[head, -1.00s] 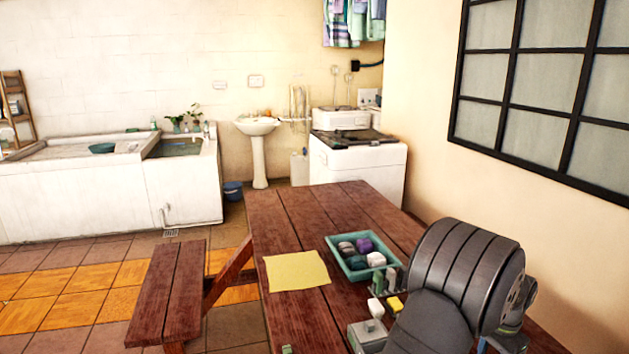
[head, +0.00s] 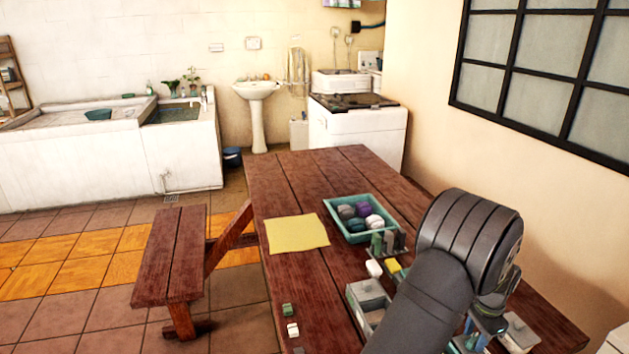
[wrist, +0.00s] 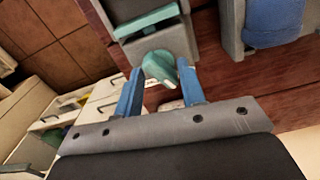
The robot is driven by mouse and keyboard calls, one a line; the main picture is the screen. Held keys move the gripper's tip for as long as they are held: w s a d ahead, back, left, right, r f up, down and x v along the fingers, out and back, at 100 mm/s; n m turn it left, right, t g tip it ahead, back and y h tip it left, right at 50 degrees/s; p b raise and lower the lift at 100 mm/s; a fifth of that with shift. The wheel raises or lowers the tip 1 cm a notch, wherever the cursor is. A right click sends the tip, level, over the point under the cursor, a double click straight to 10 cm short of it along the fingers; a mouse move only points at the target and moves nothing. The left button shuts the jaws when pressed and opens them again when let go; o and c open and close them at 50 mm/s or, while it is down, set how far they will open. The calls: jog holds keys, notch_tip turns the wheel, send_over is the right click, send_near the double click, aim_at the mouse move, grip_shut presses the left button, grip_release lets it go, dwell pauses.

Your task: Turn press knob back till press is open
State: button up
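In the wrist view a teal knob (wrist: 160,68) with a pointed end sits on a grey press body (wrist: 133,48). A teal bar (wrist: 148,20) lies across the grey body beyond the knob. My gripper (wrist: 161,72) has its two blue fingers apart, one on each side of the knob. The knob nearly fills the space between the fingertips; I cannot tell whether they touch it. In the head view my dark arm covers much of the table's right side, and the knob cannot be made out.
On the wooden table (head: 300,180) are a yellow sheet (head: 297,234), a teal tray (head: 338,222) with several rounded lumps, a grey box (head: 358,300) and small blocks (head: 292,329). A blue item (wrist: 273,20) stands right of the press in the wrist view. The table's far end is clear.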

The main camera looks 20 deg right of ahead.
aim_at(474, 339)
jog(key=shift+r, duration=0.1)
notch_tip(474, 339, up, 17)
jog(key=n, duration=0.6)
notch_tip(474, 339, down, 17)
jog(key=shift+s+a+f, duration=0.1)
jog(key=shift+a, duration=0.05)
jog(key=shift+n, duration=0.3)
grip_shut()
